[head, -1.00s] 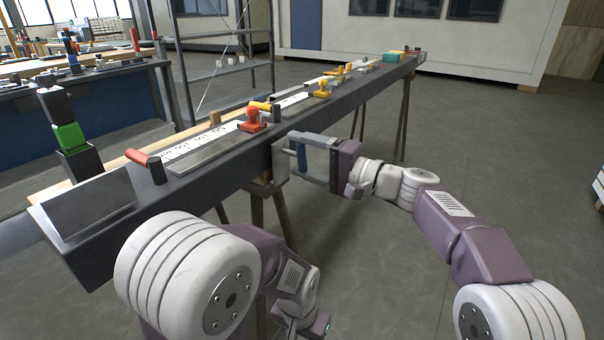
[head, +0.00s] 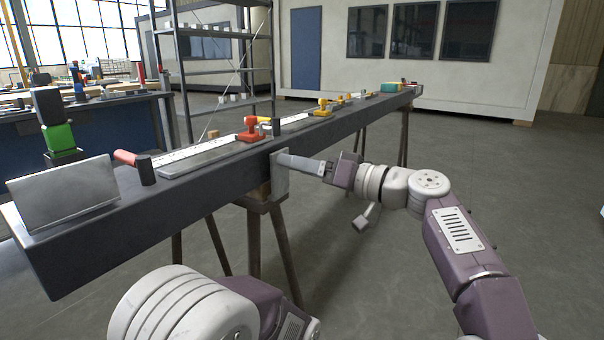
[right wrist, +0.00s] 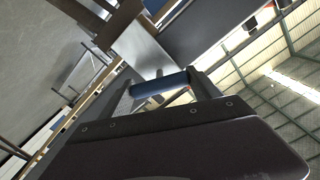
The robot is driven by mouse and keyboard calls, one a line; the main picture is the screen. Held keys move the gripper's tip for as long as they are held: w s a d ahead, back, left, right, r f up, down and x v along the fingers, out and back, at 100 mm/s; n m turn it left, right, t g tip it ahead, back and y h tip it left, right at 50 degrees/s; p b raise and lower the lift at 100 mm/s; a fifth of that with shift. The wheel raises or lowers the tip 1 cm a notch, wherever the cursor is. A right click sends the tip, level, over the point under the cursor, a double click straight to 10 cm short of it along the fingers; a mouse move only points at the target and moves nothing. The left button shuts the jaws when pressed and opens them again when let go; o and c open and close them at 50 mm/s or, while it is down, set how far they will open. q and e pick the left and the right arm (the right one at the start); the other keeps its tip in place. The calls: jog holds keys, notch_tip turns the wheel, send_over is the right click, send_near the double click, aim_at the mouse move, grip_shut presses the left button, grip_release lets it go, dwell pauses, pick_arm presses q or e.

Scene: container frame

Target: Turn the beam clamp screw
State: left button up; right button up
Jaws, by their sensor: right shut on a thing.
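The grey beam clamp (head: 279,176) sits on the near side of the dark beam (head: 205,180), above a trestle. In the right wrist view its plate (right wrist: 142,47) is ahead of the fingers. The clamp screw's blue handle (right wrist: 160,83) lies across between the two fingers. My right gripper (head: 288,162) is shut on this handle. In the head view its fingers are seen edge-on and hide the handle. My left gripper is out of view; only part of that arm shows at the bottom.
A red-handled hammer (head: 146,167), a grey plate (head: 63,192), a red clamp (head: 250,128) and a yellow one (head: 322,107) are on the beam. Trestle legs (head: 285,245) stand below the clamp. The floor at right is clear.

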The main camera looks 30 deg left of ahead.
jog(key=shift+f+n+b, duration=0.1)
jog(key=shift+n+b, duration=0.35)
jog(key=shift+n, duration=1.75)
jog(key=o, duration=1.3)
jog(key=shift+o, duration=0.2)
